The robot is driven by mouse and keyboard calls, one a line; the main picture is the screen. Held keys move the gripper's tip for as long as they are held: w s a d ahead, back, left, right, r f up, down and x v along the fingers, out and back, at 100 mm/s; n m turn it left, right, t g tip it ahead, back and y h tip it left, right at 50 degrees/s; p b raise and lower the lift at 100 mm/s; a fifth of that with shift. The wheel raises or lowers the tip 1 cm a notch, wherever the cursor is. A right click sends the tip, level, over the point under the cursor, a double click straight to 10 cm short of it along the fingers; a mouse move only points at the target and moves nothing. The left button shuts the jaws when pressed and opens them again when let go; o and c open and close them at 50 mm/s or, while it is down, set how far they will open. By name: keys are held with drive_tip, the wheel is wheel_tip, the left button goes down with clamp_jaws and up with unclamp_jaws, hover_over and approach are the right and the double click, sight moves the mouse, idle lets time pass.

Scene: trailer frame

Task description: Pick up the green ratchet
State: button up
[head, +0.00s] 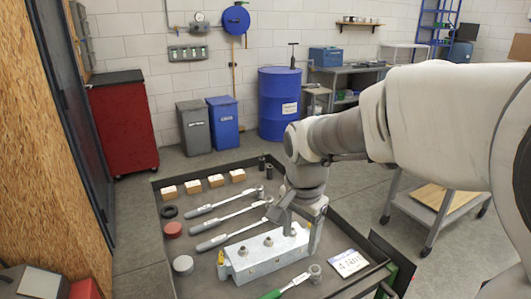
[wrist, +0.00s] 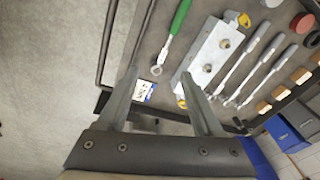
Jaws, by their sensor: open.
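The green ratchet has a green handle (wrist: 180,18) and a grey metal shaft. It lies in the tray beside the grey metal block (wrist: 214,50). In the head view the ratchet (head: 293,284) is at the bottom edge, and its handle is partly cut off. My gripper (head: 299,228) is open and empty, hanging over the tray near the block's right end. In the wrist view my gripper (wrist: 158,76) has its fingers spread, with the ratchet's head end appearing between the fingertips. The fingers appear above the tray, apart from the ratchet.
Several grey wrenches (head: 222,212) lie behind the block. Wooden blocks (head: 215,181) line the tray's far side. A red round can (head: 172,230) stands at left. A label card (head: 348,263) lies right of the ratchet. The tray's raised rim (wrist: 120,55) bounds this side.

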sight(276, 291)
drive_tip(key=w+a+f+m+b, duration=0.1)
drive_tip(key=f, duration=0.7)
drive_tip(key=w+a+f+m+g+b, duration=0.1)
drive_tip(key=w+f+b, duration=0.1)
drive_tip(key=f, duration=0.7)
drive_tip(key=w+a+f+m+b, duration=0.1)
drive_tip(key=a+f, duration=0.1)
drive_tip(key=f, duration=0.7)
drive_tip(key=shift+w+m+g+b, duration=0.3)
drive_tip(key=shift+w+b, duration=0.05)
drive_tip(key=shift+b, duration=0.05)
drive_tip(key=shift+c, duration=0.3)
clamp_jaws()
drive_tip(key=shift+r, duration=0.1)
